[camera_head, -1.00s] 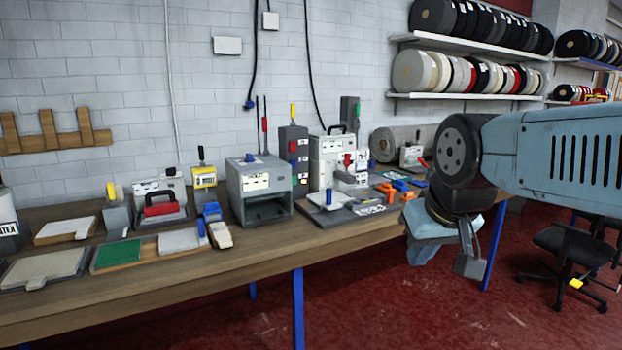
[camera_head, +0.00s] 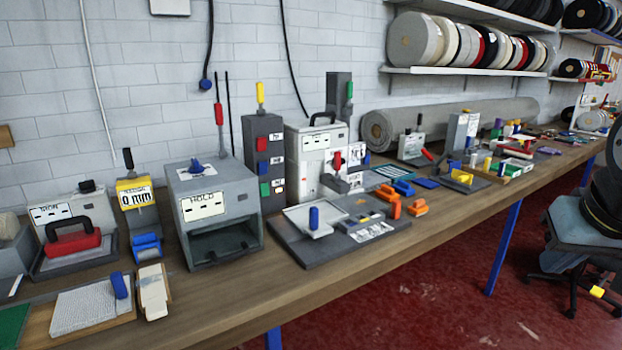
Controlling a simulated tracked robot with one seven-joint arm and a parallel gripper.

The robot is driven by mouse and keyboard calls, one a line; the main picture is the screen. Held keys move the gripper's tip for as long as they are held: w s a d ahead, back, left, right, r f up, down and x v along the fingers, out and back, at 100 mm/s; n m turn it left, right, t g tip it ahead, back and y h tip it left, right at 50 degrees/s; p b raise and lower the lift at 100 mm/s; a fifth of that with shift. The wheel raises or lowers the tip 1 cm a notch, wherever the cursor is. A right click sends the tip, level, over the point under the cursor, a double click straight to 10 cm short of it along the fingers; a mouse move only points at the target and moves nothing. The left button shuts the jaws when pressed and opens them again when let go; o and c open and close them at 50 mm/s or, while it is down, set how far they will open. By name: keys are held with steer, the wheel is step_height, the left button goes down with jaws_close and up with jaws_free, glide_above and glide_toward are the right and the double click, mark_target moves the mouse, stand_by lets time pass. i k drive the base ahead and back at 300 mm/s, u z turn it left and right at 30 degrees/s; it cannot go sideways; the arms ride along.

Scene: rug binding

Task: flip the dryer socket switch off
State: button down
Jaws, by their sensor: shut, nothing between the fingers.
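No switch marked for a dryer can be made out. A white wall box (camera_head: 170,6) shows at the top edge, cut off, and I cannot tell whether it is the dryer socket. A dark cable (camera_head: 210,40) with a blue end hangs on the wall to its right. A white machine (camera_head: 312,150) on the bench has a small red part on its front; its labels are too small to read.
The wooden bench (camera_head: 400,230) runs along the wall, crowded with a grey HOLD box (camera_head: 212,210), a yellow-topped device (camera_head: 135,192) and orange pieces (camera_head: 417,208). Shelves hold rolls (camera_head: 420,40) above a rolled grey rug (camera_head: 460,115). The red floor (camera_head: 420,300) in front is largely open.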

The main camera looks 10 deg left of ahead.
mark_target(264, 189)
steer(key=u, duration=0.25)
steer(key=i, duration=1.1)
steer(key=u, duration=0.7)
steer(key=k, duration=0.85)
steer(key=u, duration=0.15)
steer(key=i, duration=0.9)
steer(key=z, duration=0.1)
